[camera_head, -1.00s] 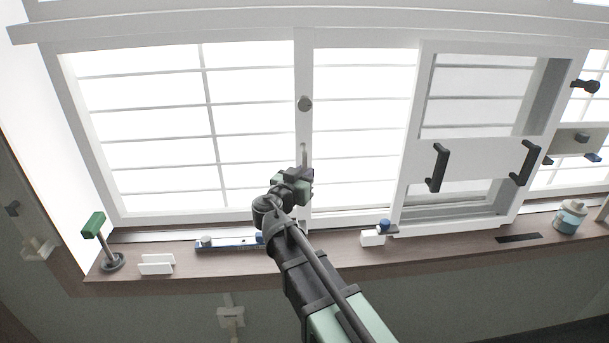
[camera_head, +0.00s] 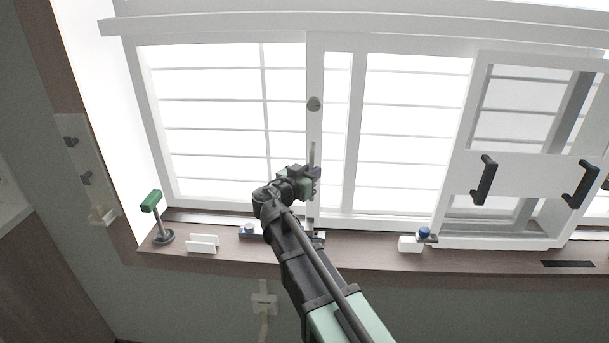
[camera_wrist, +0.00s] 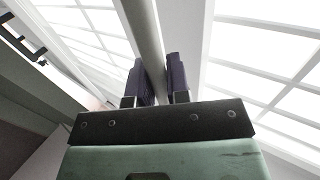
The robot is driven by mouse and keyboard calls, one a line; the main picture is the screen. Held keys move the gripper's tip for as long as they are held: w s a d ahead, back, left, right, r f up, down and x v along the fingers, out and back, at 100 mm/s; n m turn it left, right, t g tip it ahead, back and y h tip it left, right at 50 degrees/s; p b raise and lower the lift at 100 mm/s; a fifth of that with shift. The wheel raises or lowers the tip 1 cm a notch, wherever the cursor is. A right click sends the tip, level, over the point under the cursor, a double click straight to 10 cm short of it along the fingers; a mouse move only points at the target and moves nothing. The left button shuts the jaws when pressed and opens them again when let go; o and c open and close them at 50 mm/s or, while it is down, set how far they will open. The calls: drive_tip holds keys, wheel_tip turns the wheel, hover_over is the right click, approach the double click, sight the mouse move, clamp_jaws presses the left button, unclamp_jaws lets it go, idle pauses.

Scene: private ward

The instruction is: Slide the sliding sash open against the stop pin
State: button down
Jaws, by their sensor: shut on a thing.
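The sliding sash is a white frame with shoji-like panes; its right stile (camera_head: 315,140) carries a grey round knob (camera_head: 314,104) and a slim upright pull bar (camera_head: 312,155). My gripper (camera_head: 312,174) is at the lower part of this stile. In the wrist view the two dark purple fingers (camera_wrist: 162,80) are shut on the grey bar (camera_wrist: 142,28). A strip of brightness shows between this stile and the fixed mullion (camera_head: 354,140) to its right. I cannot tell for certain which part is the stop pin; a white-capped peg (camera_head: 250,228) stands on the sill strip.
A green-handled post (camera_head: 152,202) and a white holder (camera_head: 202,243) stand on the sill at left. A framed panel with two black handles (camera_head: 484,180) is further right. My arm covers part of the sill.

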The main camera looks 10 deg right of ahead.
drive_tip(key=c, duration=1.1)
unclamp_jaws()
drive_tip(key=v, duration=1.1)
drive_tip(key=shift+d, duration=0.1)
